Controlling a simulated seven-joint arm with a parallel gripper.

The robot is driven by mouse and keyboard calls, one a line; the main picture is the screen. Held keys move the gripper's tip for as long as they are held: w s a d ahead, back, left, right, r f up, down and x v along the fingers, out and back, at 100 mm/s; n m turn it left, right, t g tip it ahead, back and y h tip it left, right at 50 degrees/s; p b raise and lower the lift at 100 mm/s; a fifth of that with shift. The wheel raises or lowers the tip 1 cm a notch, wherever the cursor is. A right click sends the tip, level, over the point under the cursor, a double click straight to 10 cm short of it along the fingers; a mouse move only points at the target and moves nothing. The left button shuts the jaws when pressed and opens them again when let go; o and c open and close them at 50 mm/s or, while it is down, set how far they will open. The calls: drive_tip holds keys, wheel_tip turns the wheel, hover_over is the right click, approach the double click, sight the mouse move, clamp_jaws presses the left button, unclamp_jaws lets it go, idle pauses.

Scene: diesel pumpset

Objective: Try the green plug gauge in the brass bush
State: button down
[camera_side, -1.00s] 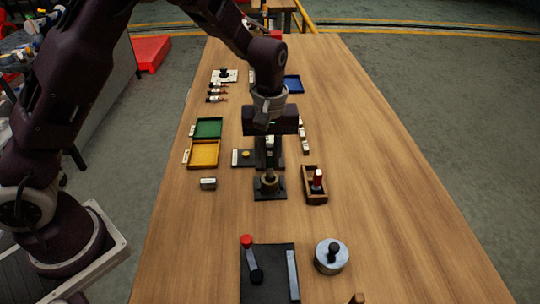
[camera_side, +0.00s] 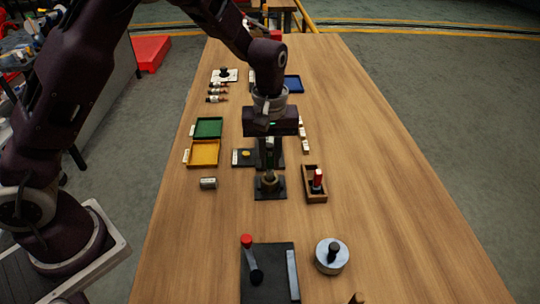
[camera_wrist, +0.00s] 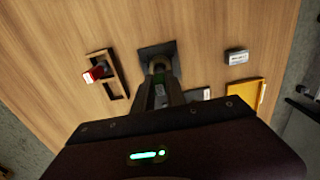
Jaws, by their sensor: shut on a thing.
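The brass bush (camera_side: 269,184) stands on a dark square plate (camera_side: 262,195) in the middle of the table. My gripper (camera_side: 269,165) is above it, fingers pointing down and shut on the green plug gauge. Little of the gauge shows between the fingers in the side view. In the wrist view the gripper (camera_wrist: 160,88) reaches towards the bush (camera_wrist: 158,66) on its dark plate (camera_wrist: 152,49). The gauge's lower end is at or just over the bush mouth. I cannot tell whether it is inside.
A wooden box (camera_side: 315,196) with a red-handled gauge (camera_side: 318,180) stands close to the right. A grey labelled block (camera_side: 208,183) and a yellow tray (camera_side: 204,154) are to the left, with a green tray (camera_side: 208,128) behind. A black fixture (camera_side: 268,275) and a round metal piece (camera_side: 332,256) stand in front.

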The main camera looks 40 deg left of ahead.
drive_tip(key=shift+f, duration=1.2)
idle(0.9)
drive_tip(key=shift+r, duration=0.1)
idle(0.8)
drive_tip(key=shift+r, duration=2.15)
drive_tip(key=shift+r, duration=2)
